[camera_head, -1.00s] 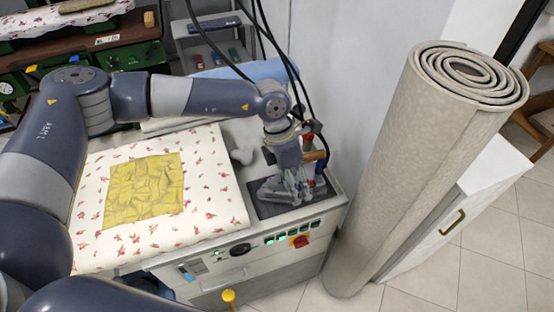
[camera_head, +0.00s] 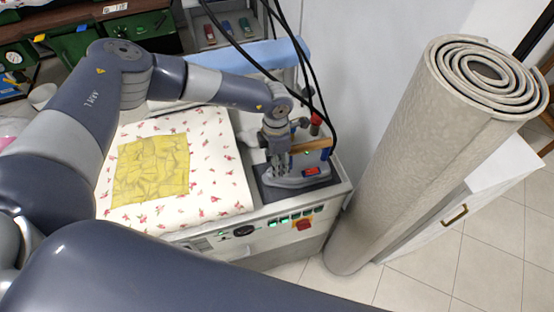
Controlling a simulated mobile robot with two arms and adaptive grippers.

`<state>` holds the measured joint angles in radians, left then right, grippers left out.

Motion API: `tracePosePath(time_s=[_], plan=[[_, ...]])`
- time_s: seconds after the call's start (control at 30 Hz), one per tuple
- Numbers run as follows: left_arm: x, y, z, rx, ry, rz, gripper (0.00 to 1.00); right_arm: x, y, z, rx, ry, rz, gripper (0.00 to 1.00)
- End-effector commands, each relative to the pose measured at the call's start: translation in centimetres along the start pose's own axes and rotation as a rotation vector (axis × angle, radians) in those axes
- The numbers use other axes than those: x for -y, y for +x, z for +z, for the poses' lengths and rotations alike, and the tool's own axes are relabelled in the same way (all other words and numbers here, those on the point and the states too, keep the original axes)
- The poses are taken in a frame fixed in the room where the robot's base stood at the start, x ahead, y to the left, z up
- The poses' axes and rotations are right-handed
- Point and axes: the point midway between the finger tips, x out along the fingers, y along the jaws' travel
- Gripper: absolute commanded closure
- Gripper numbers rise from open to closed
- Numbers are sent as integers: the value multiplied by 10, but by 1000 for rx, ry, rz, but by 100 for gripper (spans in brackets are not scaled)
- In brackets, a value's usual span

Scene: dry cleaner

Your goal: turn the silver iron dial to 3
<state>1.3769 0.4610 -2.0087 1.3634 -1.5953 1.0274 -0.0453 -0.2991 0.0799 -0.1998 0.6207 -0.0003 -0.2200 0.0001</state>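The silver iron (camera_head: 297,180) rests on a dark pad at the right end of the ironing station, with a light wooden handle (camera_head: 311,146) and a small red patch (camera_head: 312,171) on its near side. My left gripper (camera_head: 281,168) points down at the iron's left part, close above or beside it; contact cannot be told. Its fingers are small and overlap the iron, so their opening is unclear. I cannot make out the dial or its number. My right gripper is out of view.
A padded floral board (camera_head: 226,170) with a yellow cloth (camera_head: 152,168) lies left of the iron. Black cables (camera_head: 306,75) hang behind it. A tall rolled grey carpet (camera_head: 430,160) stands to the right. The station's front panel (camera_head: 270,226) has green switches and a red knob.

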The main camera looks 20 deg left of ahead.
Motion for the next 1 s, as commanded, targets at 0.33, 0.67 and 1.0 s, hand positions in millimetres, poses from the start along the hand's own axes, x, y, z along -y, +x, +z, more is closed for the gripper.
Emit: tracePosePath(time_s=[0.33, 0.67, 1.0], plan=[[0, 6, 0, 0, 0, 0, 55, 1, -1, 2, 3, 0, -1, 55], [0, 5, 0, 0, 1, 0, 100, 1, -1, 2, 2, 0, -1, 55], [-1, 9, 1, -5, 184, 1, 100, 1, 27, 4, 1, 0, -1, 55]])
